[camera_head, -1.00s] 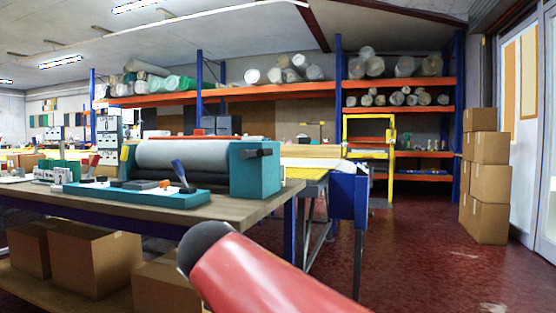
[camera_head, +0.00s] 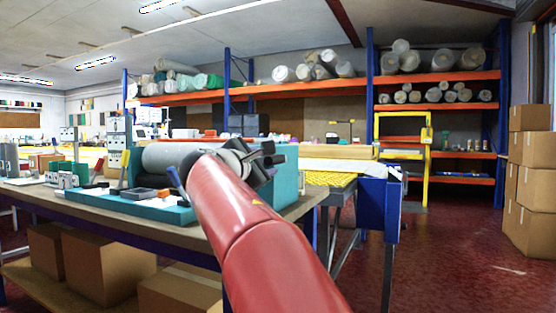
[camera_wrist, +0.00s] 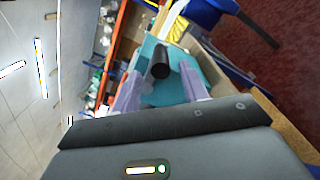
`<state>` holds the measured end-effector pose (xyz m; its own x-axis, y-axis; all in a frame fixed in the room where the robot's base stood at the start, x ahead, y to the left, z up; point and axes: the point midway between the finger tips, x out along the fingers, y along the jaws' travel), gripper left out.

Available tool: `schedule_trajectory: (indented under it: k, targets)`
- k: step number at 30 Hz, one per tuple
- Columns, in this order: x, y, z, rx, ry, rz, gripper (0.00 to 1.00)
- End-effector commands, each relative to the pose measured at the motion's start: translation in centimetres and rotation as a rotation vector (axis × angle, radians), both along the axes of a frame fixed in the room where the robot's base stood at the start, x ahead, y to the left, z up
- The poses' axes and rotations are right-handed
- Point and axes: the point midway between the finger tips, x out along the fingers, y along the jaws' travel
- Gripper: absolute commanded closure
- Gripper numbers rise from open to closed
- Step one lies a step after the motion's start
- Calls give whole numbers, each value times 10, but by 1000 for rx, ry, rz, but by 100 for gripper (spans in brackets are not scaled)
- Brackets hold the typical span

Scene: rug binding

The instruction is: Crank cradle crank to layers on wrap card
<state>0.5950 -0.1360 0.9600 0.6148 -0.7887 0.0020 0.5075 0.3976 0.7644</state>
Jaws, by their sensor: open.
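The cradle has teal end plates and a grey roll (camera_head: 168,160) between them on the workbench. Its right teal end plate (camera_head: 286,180) is partly behind my arm. The dark crank handle (camera_wrist: 160,62) sticks out from the teal plate toward the wrist camera, in line with the gap between my fingers. My gripper (camera_wrist: 162,88) is open, its two pale fingers apart on either side below the handle. In the head view my gripper (camera_head: 268,158) is beside the right plate.
A teal tray (camera_head: 150,208) with a blue-handled tool and dark blocks lies on the bench front. A yellow-topped table (camera_head: 330,178) stands to the right. Cardboard boxes (camera_head: 105,265) fill the shelf below. Red floor is open at right, before stacked boxes (camera_head: 530,180).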

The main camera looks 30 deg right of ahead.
Motion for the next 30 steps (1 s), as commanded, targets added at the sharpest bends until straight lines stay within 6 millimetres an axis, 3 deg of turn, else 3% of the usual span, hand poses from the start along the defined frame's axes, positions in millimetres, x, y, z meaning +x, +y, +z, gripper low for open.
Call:
schedule_trajectory:
  k: [10, 22, 30]
  targets:
    - [32, -42, 0, 2, 0, -3, 56]
    - [38, -49, -1, 2, 0, 1, 56]
    - [38, -49, -1, 3, 0, 1, 91]
